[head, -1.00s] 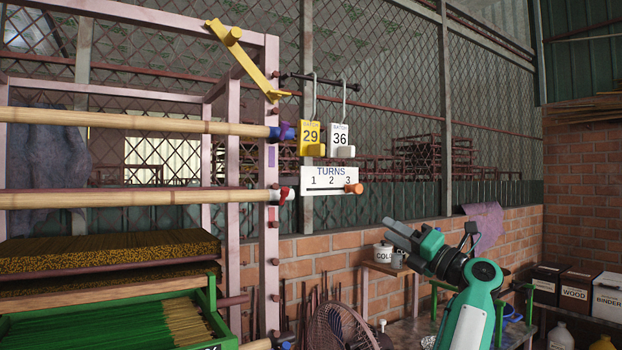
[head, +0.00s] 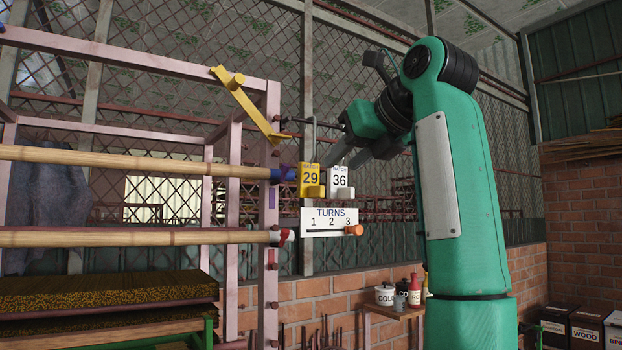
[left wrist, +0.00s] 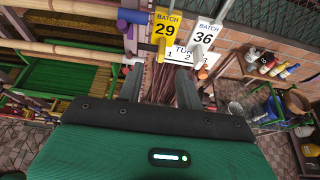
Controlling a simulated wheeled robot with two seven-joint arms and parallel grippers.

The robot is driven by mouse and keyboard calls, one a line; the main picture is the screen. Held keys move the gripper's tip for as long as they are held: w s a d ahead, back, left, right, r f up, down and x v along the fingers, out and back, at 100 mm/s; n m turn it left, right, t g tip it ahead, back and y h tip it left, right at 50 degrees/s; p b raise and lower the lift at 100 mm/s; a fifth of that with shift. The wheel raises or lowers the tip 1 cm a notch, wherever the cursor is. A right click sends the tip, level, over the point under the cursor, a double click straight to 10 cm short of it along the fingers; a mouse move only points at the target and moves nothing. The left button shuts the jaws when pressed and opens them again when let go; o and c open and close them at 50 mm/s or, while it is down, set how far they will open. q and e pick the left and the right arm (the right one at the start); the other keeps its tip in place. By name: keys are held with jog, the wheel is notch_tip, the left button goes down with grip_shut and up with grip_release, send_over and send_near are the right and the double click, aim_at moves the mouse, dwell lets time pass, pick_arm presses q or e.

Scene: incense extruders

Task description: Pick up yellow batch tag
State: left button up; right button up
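The yellow batch tag (head: 309,178) reads "BATCH 29" and hangs upright, with a yellow knob at its lower part. It also shows at the top of the left wrist view (left wrist: 166,28). A white tag (head: 339,179) reading "36" hangs just right of it. My left gripper (head: 340,163) is at the upper right of the tags in the head view, in front of their hooks, which it partly hides. In the left wrist view its two fingers (left wrist: 159,76) are apart with nothing between them, and the yellow tag is beyond their tips. My right gripper is not seen.
A white "TURNS 1 2 3" board (head: 328,221) with an orange knob sits just below the tags. A pink rack post (head: 270,120), bamboo poles (head: 130,164) and a slanted yellow lever (head: 247,105) are to the left. A shelf with pots (head: 397,310) stands lower right.

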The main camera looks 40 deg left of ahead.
aim_at(308, 186)
pick_arm(q)
jog(key=x, duration=1)
jog(key=shift+w+r, duration=0.1)
jog(key=shift+w, duration=0.1)
jog(key=shift+s+d, duration=0.1)
jog(key=shift+d, duration=0.05)
grip_shut()
